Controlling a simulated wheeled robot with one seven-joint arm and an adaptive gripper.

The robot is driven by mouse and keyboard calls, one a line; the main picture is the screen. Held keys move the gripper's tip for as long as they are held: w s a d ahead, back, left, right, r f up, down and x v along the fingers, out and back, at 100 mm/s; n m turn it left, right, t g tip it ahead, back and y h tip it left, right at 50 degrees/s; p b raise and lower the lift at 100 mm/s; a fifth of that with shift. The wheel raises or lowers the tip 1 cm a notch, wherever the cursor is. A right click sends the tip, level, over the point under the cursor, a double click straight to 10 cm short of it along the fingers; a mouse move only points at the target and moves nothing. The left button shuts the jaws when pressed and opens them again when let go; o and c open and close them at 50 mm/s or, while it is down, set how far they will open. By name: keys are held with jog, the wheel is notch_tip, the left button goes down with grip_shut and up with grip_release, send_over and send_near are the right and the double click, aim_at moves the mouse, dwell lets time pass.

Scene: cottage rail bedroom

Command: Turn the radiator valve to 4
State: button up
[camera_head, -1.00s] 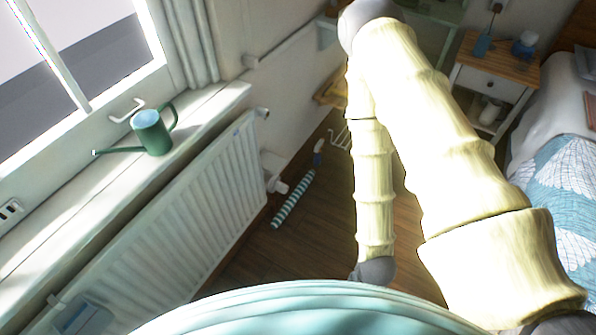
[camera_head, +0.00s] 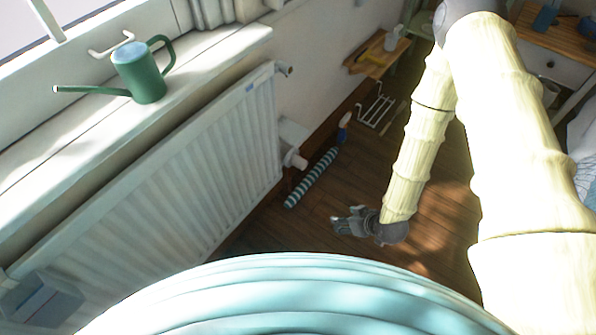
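The white radiator (camera_head: 200,175) is fixed to the wall below the window sill, at the left. A white radiator valve (camera_head: 295,160) sticks out at the radiator's far lower end; its numbers are too small to read. My gripper (camera_head: 340,224) is dark grey and hangs low over the wooden floor, to the right of and nearer than the valve, clearly apart from it. It points left toward the radiator. The fingers are small in the picture, and I cannot tell how far apart they are. Nothing shows held in it.
A striped draught stopper (camera_head: 312,182) lies on the floor just right of the valve. A green watering can (camera_head: 143,75) stands on the window sill (camera_head: 190,80). A wire rack (camera_head: 376,108) and a wooden shelf (camera_head: 372,62) are farther back. Floor around my gripper is clear.

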jog(key=w+a+f+n+t+y+b, duration=0.2)
jog(key=w+f+n+b, duration=0.15)
jog(key=w+b, duration=0.3)
jog(key=w+a+f+n+t+y+b, duration=0.2)
jog(key=w+a+f+b, duration=0.1)
jog(key=w+f+b, duration=0.3)
jog(key=n+y+b, duration=0.6)
jog(key=n+b, duration=0.1)
jog(key=b, duration=0.4)
send_near(299, 162)
jog(key=shift+t, duration=0.4)
jog(key=w+a+b, duration=0.1)
jog(key=w+a, duration=0.1)
jog(key=w+a+f+b, duration=0.1)
jog(key=w+a+b, duration=0.1)
jog(key=w+a+f+b, duration=0.1)
jog(key=w+a, duration=0.1)
jog(key=a, duration=0.1)
jog(key=shift+f, duration=0.2)
jog(key=shift+b+x, duration=0.35)
jog(key=shift+x, duration=0.45)
jog(key=shift+r, duration=0.1)
jog(key=shift+a, duration=0.1)
jog(key=c, duration=1)
